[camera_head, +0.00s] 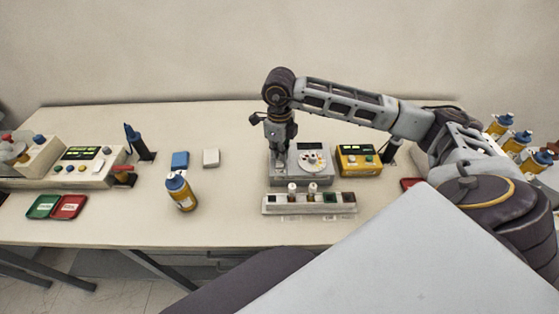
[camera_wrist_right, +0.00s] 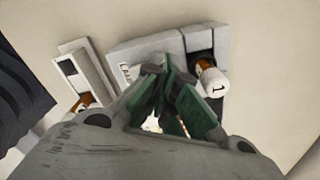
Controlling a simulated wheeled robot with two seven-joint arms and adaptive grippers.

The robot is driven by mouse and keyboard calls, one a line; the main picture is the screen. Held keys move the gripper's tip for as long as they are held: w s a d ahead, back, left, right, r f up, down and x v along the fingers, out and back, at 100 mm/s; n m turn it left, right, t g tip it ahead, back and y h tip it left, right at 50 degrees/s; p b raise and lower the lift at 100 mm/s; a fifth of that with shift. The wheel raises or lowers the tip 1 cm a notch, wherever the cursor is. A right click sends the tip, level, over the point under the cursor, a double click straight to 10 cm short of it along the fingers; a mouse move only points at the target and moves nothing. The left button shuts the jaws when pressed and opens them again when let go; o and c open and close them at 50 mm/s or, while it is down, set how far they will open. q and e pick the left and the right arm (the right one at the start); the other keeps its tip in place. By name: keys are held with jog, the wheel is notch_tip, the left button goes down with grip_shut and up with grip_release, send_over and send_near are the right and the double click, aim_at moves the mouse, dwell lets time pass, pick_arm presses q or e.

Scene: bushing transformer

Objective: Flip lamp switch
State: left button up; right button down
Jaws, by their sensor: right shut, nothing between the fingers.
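My right gripper (camera_head: 279,158) reaches down over the left part of a grey device (camera_head: 288,182) with a round white dial plate. In the right wrist view the green fingertips (camera_wrist_right: 167,72) are together and empty, pointing at a pale grey housing (camera_wrist_right: 145,47). I cannot tell whether the tips touch it. No lamp switch can be picked out for certain; the fingers hide part of the housing. My left gripper is not in view.
A white rack (camera_head: 272,208) with small bushings stands in front of the grey device. A yellow box (camera_head: 360,160) stands to its right. A yellow bottle (camera_head: 181,192), a blue block (camera_head: 180,160) and a white block (camera_head: 211,157) stand left. The table between bottle and rack is clear.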

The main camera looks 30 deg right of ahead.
jog(key=shift+r+p, duration=1.4)
jog(key=shift+r, duration=1.85)
jog(key=shift+s+a+f, duration=0.1)
jog(key=shift+s, duration=0.05)
